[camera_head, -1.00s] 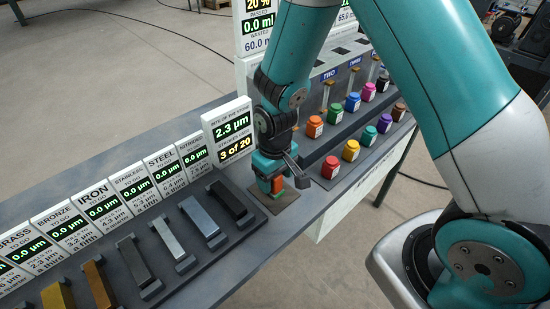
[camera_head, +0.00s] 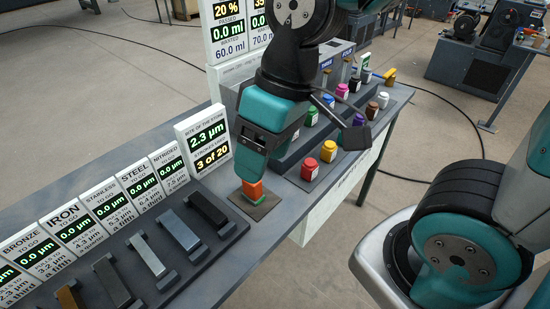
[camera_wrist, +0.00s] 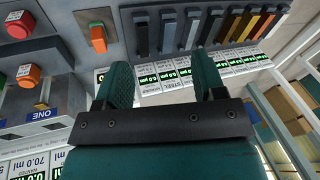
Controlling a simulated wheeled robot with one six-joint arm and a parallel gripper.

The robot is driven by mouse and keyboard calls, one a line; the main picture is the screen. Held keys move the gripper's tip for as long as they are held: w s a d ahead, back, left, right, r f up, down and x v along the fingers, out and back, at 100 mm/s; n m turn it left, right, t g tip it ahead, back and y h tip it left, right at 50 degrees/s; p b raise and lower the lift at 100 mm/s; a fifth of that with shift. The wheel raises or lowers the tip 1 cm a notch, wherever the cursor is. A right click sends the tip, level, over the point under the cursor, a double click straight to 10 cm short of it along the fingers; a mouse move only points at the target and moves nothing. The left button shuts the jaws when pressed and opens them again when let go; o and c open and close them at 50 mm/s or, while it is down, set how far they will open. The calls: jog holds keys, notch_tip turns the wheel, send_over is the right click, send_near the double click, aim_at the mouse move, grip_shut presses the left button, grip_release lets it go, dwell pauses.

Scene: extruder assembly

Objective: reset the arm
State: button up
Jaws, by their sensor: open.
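My gripper (camera_head: 250,168) hangs above the work table in the head view, with its teal fingers pointing down. In the wrist view my gripper (camera_wrist: 163,75) has its two fingers spread, with nothing between them. A small orange block with a green base (camera_head: 253,191) stands on a brown square plate (camera_head: 267,207), just below the fingers in the head view. In the wrist view the orange block (camera_wrist: 98,38) stands to the left of the fingers, apart from them.
Coloured jars, such as a red one (camera_head: 309,170), stand right of the plate. A tall display board (camera_head: 238,35) rises behind.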

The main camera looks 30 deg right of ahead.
jog(key=shift+n+y, duration=0.3)
jog(key=shift+n, duration=0.1)
jog(key=s, duration=0.1)
jog(key=s+r, duration=0.1)
jog(key=s, duration=0.2)
jog(key=shift+a+r, duration=0.25)
jog(key=shift+r, duration=0.1)
dwell(0.3)
